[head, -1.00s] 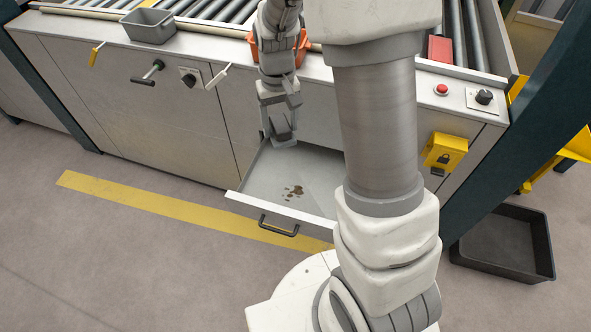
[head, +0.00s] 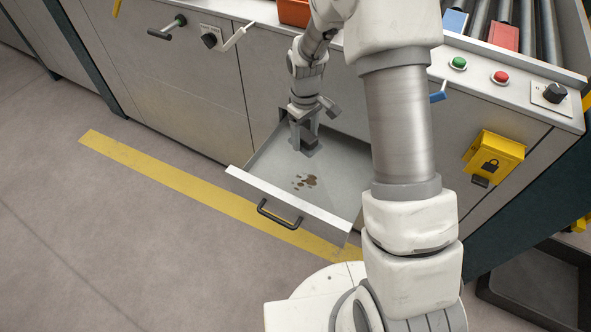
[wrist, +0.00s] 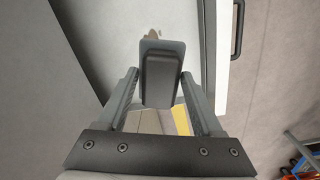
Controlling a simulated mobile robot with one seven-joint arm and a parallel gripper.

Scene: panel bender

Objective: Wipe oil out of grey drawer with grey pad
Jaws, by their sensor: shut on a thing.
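The grey drawer (head: 335,192) stands pulled out from the machine front, with a black handle (head: 279,214) on its white front edge. Brown oil spots (head: 304,181) lie on its floor near the middle. My gripper (head: 303,146) points down over the back left part of the drawer. In the wrist view my gripper (wrist: 158,88) is shut on the grey pad (wrist: 160,76), which has a dark block on a lighter grey base. A little of the oil (wrist: 152,34) shows past the pad. I cannot tell whether the pad touches the drawer floor.
A yellow lock box (head: 494,157) and green and red buttons (head: 459,63) are at the right. Levers and a black knob (head: 209,40) stick out at the left. A dark bin (head: 540,285) stands on the floor at right. A yellow floor stripe (head: 150,170) runs below the drawer.

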